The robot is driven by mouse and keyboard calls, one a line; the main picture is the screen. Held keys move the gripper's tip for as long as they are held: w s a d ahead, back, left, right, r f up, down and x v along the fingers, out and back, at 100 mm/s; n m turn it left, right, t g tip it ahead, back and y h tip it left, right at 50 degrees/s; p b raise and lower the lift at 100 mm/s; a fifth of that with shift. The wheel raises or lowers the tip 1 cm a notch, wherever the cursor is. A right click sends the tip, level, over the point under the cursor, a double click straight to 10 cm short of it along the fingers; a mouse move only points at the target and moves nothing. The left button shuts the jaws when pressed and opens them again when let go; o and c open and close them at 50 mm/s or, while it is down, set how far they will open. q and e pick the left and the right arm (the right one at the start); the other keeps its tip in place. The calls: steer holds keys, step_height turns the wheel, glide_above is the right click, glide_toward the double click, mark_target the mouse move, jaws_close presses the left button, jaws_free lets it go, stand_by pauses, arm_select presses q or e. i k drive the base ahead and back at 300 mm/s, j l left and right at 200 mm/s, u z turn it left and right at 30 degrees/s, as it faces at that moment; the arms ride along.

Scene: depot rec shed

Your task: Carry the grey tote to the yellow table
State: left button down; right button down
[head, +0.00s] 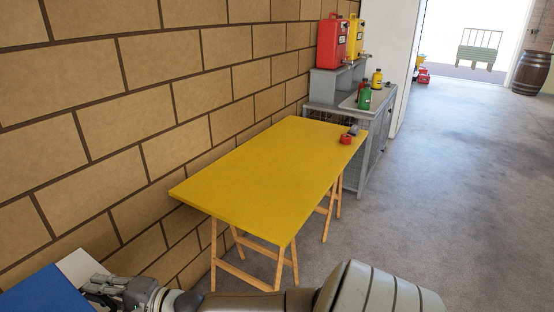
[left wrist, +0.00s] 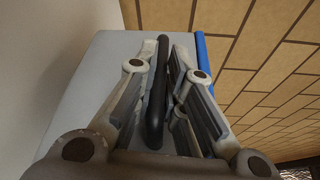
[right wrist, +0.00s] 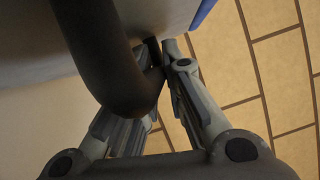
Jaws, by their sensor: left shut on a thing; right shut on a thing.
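The grey tote (head: 80,266) shows only in part at the bottom left of the head view, with a blue top (head: 45,292). My right gripper (head: 100,290) is at its side. In the right wrist view the right gripper (right wrist: 160,85) is shut on a dark handle (right wrist: 105,55) of the tote. In the left wrist view my left gripper (left wrist: 165,50) is shut on a black handle (left wrist: 156,105) against the tote's grey wall (left wrist: 95,75). The yellow table (head: 265,175) stands ahead against the brick wall, apart from the tote.
A small red item (head: 346,139) and a grey item (head: 354,130) lie at the table's far right corner. Behind it is a grey bench (head: 378,140) with bottles and red and yellow cans (head: 332,45). Open concrete floor (head: 450,190) lies to the right.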

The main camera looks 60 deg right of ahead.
mark_target(283, 184)
steer(key=l, duration=1.05)
steer(key=k+l, duration=0.1)
steer(key=l, duration=0.9)
steer(key=k+l, duration=0.1)
steer(key=l, duration=1.95)
steer(key=k+l, duration=0.1)
steer(key=l, duration=0.95)
